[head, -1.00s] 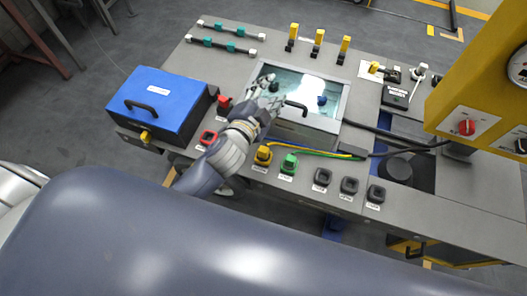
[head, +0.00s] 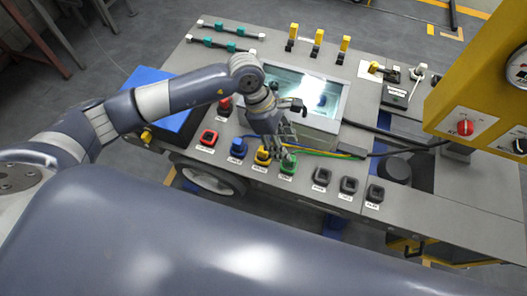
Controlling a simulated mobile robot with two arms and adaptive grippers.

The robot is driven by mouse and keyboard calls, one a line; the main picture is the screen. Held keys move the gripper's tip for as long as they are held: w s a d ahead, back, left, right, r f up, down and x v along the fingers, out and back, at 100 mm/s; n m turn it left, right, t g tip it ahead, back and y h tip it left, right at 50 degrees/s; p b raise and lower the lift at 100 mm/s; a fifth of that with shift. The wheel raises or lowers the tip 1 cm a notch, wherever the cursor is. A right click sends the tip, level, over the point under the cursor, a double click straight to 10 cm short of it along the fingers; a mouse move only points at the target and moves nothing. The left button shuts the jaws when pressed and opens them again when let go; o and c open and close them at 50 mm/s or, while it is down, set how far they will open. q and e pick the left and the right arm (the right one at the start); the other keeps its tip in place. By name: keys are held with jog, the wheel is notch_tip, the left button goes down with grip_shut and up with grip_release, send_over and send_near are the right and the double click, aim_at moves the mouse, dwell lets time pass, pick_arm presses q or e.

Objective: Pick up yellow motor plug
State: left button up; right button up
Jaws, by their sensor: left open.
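The yellow motor plug (head: 262,158) stands in the front row of the grey panel (head: 222,170), between a blue plug (head: 238,149) and a green plug (head: 288,167). My left gripper (head: 279,151) points down over this row, its fingers beside the yellow plug and close to the green one. It is open and partly covers both plugs. I cannot tell whether a finger touches the yellow plug. My right gripper is not in view.
A red socket (head: 208,138) and several black sockets (head: 321,177) share the front row. Cables (head: 330,154) run to the right. My left arm partly hides a blue box (head: 145,84). A yellow cabinet (head: 480,85) stands at right.

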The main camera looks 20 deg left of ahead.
pick_arm(q)
jog(key=a+y, duration=0.1)
jog(key=a, duration=0.1)
jog(key=w+a+y, duration=0.1)
jog(key=a, duration=0.2)
jog(key=w+a+f+y, duration=0.1)
jog(key=a, duration=0.1)
jog(key=shift+a+m+t, duration=0.15)
jog(key=shift+m+t, duration=0.15)
send_over(263, 149)
jog(key=f, duration=0.4)
jog(key=shift+s+a+f+p, duration=0.25)
jog(key=shift+a+f+p, duration=0.05)
jog(key=shift+p, duration=0.1)
jog(key=shift+d+f+p, duration=0.15)
jog(key=shift+f+p, duration=0.2)
jog(key=shift+f, duration=0.55)
jog(key=shift+w+d+f+p, duration=0.1)
jog(key=shift+d+f+p, duration=0.1)
jog(key=shift+f, duration=0.8)
jog(key=shift+w+d+f+p, duration=0.1)
jog(key=shift+f+p, duration=0.1)
jog(key=shift+f, duration=0.8)
grip_shut()
